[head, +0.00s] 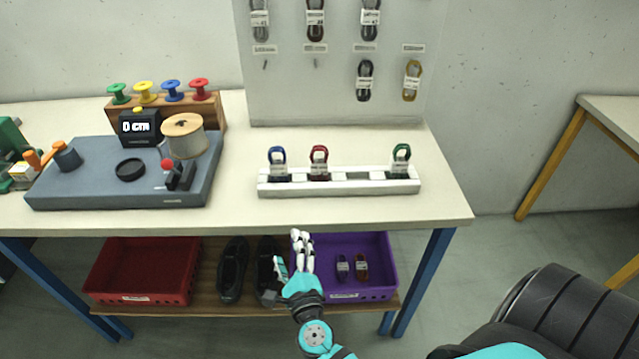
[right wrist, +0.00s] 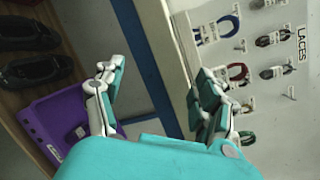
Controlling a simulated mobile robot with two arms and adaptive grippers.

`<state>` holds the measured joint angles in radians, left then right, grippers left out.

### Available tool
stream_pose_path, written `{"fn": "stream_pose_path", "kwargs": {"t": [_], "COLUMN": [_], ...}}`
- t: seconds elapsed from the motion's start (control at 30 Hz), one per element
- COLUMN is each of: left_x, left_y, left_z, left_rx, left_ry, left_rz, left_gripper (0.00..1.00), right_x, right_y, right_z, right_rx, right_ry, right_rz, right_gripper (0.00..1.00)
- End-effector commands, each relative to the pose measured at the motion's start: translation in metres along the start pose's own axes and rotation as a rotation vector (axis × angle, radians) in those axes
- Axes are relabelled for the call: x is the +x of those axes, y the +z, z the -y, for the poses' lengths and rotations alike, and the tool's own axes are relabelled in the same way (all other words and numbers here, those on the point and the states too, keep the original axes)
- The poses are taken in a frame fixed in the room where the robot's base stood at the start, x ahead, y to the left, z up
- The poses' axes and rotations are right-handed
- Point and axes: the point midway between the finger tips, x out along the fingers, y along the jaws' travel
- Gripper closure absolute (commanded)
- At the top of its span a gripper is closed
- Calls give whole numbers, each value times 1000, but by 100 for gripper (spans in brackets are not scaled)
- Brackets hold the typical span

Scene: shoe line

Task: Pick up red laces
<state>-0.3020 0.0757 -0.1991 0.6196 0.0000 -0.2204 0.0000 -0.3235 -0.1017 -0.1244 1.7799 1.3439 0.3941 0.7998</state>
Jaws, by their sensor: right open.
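The red laces (head: 319,158) stand as a looped bundle with a white label in the white holder (head: 345,190) on the table, between the blue laces (head: 277,158) and an empty stretch of slots. A red loop (right wrist: 239,73) also shows in the right wrist view, beyond my right finger. My right gripper (head: 293,250) is open, in front of the table edge and below the holder, over the lower shelf area. Its fingers are spread with nothing between them in the right wrist view (right wrist: 160,75). My left gripper is not in view.
Green laces (head: 401,156) stand at the holder's right end. A grey winding device (head: 80,180) with spools is on the left. A pegboard (head: 300,95) with hanging laces stands behind. Below are a red bin (head: 140,280), dark shoes (head: 232,270) and a purple bin (head: 385,265).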

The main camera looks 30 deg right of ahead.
Motion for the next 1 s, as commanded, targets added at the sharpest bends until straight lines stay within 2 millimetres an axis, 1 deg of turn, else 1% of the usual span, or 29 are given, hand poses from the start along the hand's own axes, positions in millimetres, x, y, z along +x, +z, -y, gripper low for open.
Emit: {"fn": "stream_pose_path", "kwargs": {"t": [0.03, 0.1, 0.2, 0.3, 0.37, 0.47, 0.6, 0.8, 0.9, 1.0], "left_x": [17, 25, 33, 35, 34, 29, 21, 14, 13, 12], "left_y": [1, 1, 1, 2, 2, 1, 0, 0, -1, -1], "left_z": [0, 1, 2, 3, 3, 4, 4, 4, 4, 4], "left_rx": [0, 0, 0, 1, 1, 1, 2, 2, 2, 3], "left_ry": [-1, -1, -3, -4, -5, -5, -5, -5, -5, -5], "left_rz": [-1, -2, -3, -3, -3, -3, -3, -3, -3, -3], "left_gripper": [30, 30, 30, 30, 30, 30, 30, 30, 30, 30], "right_x": [2, 0, -6, -10, -9, 2, 31, 74, 90, 101], "right_y": [1, 4, 5, 6, 7, 7, 3, -5, -8, -11], "right_z": [25, 61, 95, 112, 118, 123, 130, 138, 141, 143], "right_rx": [197, 445, 706, 850, 889, 904, 898, 896, 896, 896], "right_ry": [-77, -158, -228, -259, -267, -269, -268, -268, -268, -267], "right_rz": [-22, -44, -57, -61, -60, -59, -58, -58, -59, -60], "right_gripper": [28, 28, 28, 28, 28, 28, 28, 28, 28, 28]}}
